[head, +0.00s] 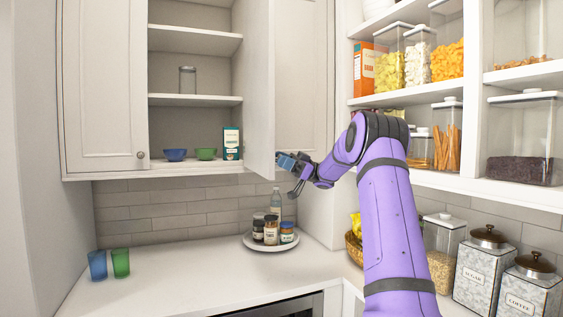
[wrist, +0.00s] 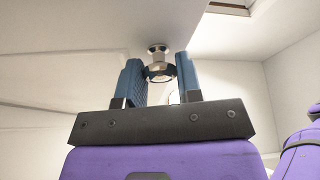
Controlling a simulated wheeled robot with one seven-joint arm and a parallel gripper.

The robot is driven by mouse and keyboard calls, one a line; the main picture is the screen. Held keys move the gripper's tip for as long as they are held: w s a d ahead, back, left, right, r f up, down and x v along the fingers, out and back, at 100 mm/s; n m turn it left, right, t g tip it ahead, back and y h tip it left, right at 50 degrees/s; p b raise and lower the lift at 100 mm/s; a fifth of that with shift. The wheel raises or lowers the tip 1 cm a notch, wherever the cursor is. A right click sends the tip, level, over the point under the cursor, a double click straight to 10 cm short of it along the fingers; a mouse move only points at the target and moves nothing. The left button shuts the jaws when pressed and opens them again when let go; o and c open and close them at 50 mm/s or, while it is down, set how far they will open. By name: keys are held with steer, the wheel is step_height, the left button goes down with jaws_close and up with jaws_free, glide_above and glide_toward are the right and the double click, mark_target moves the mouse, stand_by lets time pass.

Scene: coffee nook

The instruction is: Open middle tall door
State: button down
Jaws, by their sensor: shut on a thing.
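The middle tall door (head: 259,90) of the white upper cabinet is swung outward and stands nearly edge-on in the head view. Its hinge side is at the right of the opening. My gripper (head: 288,163) is near the lower free edge of this door, on its right side in the picture. In the wrist view a round metal knob (wrist: 158,66) on the door's underside-lit face sits between the two blue fingers of my gripper (wrist: 160,82). My gripper is shut on the knob. The knob is hidden in the head view.
The left door (head: 105,85) is closed. Open shelves (head: 195,100) hold a glass jar, a blue bowl, a green bowl and a carton. Below, a round tray (head: 248,243) carries jars on the counter (head: 180,280). Stocked pantry shelves (head: 400,97) stand at right, near my arm.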

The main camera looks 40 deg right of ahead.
steer(key=c, duration=0.8)
jaws_free()
steer(key=v, duration=1)
steer(key=shift+s+d+f, duration=0.1)
steer(key=shift+d+f, duration=0.05)
steer(key=shift+d, duration=0.2)
